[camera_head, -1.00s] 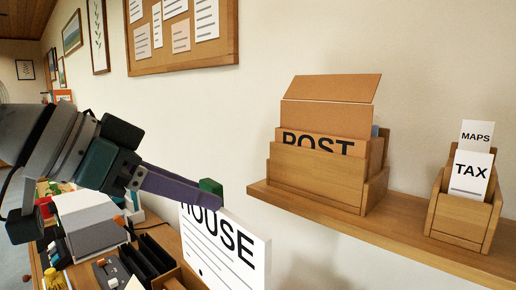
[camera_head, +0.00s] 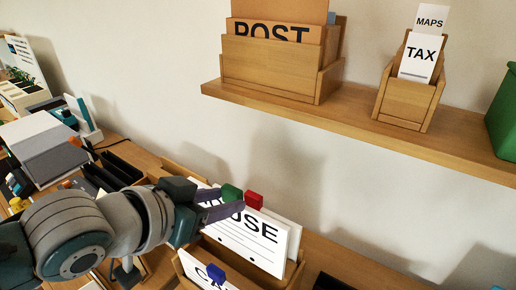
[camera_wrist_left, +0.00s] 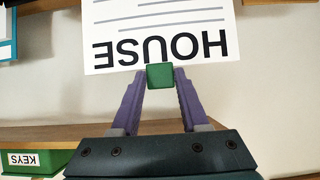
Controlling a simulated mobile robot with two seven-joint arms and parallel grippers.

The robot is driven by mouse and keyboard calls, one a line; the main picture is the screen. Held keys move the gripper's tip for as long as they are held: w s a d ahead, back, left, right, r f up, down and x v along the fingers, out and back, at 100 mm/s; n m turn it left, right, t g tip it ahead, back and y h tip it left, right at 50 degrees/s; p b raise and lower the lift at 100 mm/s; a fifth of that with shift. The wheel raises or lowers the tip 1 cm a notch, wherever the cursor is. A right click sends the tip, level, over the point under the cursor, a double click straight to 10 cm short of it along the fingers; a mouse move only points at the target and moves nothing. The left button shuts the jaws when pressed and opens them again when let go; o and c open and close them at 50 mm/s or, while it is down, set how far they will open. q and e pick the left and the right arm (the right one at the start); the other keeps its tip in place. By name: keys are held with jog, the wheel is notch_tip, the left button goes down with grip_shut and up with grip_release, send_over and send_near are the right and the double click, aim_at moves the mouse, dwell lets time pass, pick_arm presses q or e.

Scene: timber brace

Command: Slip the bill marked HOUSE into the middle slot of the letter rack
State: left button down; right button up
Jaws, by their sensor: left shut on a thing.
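The bill marked HOUSE (camera_head: 240,238) is a white sheet with a green tab (camera_head: 231,192) at its top edge. My left gripper (camera_head: 226,203) is shut on that tab; the left wrist view shows the green tab (camera_wrist_left: 160,76) between the purple fingers, with the bill (camera_wrist_left: 160,30) beyond. The bill is in the area of the wooden letter rack (camera_head: 294,272), between a front bill with a blue tab (camera_head: 216,271) and a white sheet (camera_head: 281,228) behind. Its lower edge is hidden, so I cannot tell how deep it sits. My right gripper is out of view.
A wall shelf (camera_head: 370,125) above holds a POST holder (camera_head: 270,62), a TAX and MAPS holder (camera_head: 403,98) and a green box (camera_head: 503,115). At left are a grey-topped box (camera_head: 45,150) and black trays (camera_head: 115,170). A red tab (camera_head: 253,200) stands close beside my fingers.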

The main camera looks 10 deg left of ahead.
aim_at(232, 219)
pick_arm(q)
jog(key=shift+f, duration=0.1)
notch_tip(232, 219, down, 5)
jog(key=b, duration=0.3)
jog(key=shift+r+b, duration=0.2)
jog(key=shift+b, duration=0.15)
jog(key=shift+p, duration=0.3)
dwell(0.7)
jog(key=shift+f, duration=0.15)
